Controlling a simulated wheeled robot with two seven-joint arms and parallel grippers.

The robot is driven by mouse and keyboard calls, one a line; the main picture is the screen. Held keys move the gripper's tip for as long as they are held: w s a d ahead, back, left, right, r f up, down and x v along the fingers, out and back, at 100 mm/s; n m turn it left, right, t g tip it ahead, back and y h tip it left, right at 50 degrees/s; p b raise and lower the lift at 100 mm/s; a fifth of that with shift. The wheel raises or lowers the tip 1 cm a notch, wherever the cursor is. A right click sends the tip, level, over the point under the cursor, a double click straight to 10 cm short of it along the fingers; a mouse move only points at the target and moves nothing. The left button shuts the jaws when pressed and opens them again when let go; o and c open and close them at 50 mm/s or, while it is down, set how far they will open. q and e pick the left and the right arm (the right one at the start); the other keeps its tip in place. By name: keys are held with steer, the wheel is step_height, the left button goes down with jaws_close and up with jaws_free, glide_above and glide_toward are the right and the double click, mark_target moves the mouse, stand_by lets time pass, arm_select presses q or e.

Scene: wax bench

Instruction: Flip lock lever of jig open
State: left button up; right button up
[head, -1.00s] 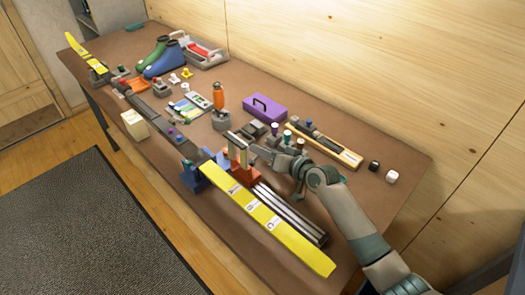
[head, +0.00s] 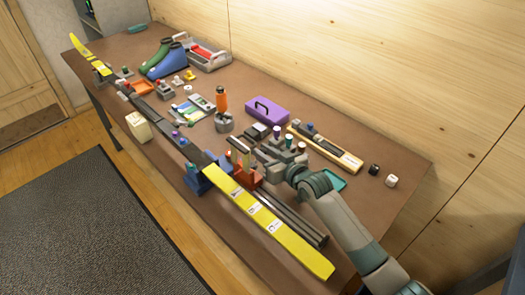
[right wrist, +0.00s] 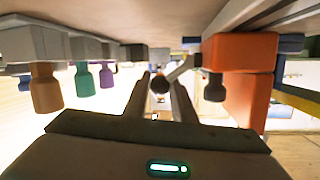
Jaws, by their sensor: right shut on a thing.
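In the right wrist view, the orange block (right wrist: 240,62) has a grey lever (right wrist: 182,70) ending in a dark round knob (right wrist: 160,84). My right gripper (head: 266,166) is low behind the orange block. In the wrist view its fingers (right wrist: 161,92) are shut on the knob, one on each side. The lever is hidden in the head view. My left gripper is not in view.
Several small bottles with coloured caps (head: 289,140) stand close behind my right gripper; in the wrist view they are on the left (right wrist: 45,88).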

steer(key=shift+s+f, duration=0.15)
steer(key=shift+f, duration=0.3)
steer(key=o, duration=1)
steer(key=shift+a+r, duration=0.1)
steer(key=shift+r, duration=0.15)
steer(key=b+v, duration=0.3)
steer(key=v, duration=1.4)
steer(key=shift+b, duration=0.35)
steer(key=shift+r, duration=0.1)
